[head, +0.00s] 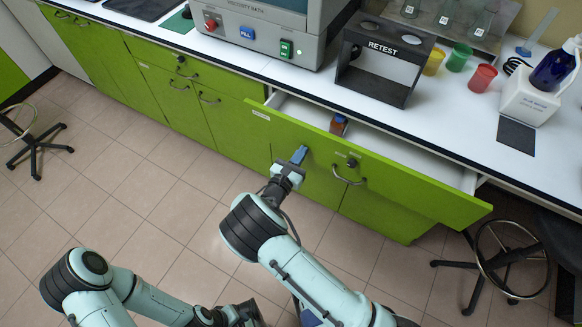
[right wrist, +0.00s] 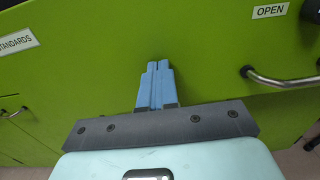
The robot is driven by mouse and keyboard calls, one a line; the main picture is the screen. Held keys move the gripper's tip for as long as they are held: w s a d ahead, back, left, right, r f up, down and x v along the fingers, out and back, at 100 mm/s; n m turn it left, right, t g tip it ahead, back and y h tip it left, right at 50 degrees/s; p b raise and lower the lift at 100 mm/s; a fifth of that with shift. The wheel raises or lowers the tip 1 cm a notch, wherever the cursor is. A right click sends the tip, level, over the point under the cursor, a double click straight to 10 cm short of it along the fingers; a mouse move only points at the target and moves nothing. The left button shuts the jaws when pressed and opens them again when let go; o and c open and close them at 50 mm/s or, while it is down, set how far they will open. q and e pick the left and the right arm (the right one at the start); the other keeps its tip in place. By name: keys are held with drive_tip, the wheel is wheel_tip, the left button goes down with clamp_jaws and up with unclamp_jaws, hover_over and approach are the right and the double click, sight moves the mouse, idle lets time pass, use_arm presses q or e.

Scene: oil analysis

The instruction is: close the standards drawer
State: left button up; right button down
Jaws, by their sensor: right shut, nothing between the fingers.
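The standards drawer (head: 410,190) is pulled open under the white counter, with its green front slanting out towards me. A small brown bottle (head: 338,125) shows inside it. In the right wrist view the green front (right wrist: 200,60) fills the picture, with a STANDARDS label (right wrist: 17,41) and an OPEN label (right wrist: 270,11). My right gripper (head: 299,155) is shut and empty, its blue fingers (right wrist: 158,72) pointing at the front, left of the handle. I cannot tell whether they touch it. My left gripper (head: 240,316) is low, its jaws unclear.
A stool (head: 495,265) stands by the drawer's right end, another (head: 35,140) at far left. The tiled floor between is clear.

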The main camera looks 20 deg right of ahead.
drive_tip(key=b+x, duration=0.1)
drive_tip(key=x, duration=1.1)
drive_tip(key=shift+w+d+r, duration=0.1)
drive_tip(key=shift+d+r, duration=0.05)
drive_tip(key=shift+r, duration=0.1)
drive_tip(key=shift+r, duration=0.1)
